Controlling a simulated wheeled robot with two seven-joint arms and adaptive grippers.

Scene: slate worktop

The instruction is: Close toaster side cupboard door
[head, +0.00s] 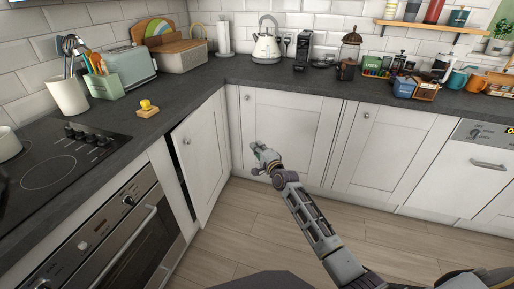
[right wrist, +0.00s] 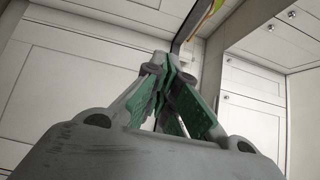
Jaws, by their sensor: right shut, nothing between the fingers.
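The toaster side cupboard door (head: 207,157) is white with a small round knob near its left edge. It stands partly open, with a dark gap along its left edge beside the oven. The toaster (head: 126,66) is pale green and stands on the worktop above. My right gripper (head: 259,154) is to the right of this door, in front of the corner cupboards, and appears apart from it. In the right wrist view its green-padded fingers (right wrist: 165,75) are together with nothing between them. My left gripper is not in view.
Closed white cupboard doors (head: 286,132) line the back run. The oven (head: 118,235) with its bar handle is left of the open door. A dishwasher (head: 478,170) is at the right. The wooden floor (head: 238,232) in front is clear.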

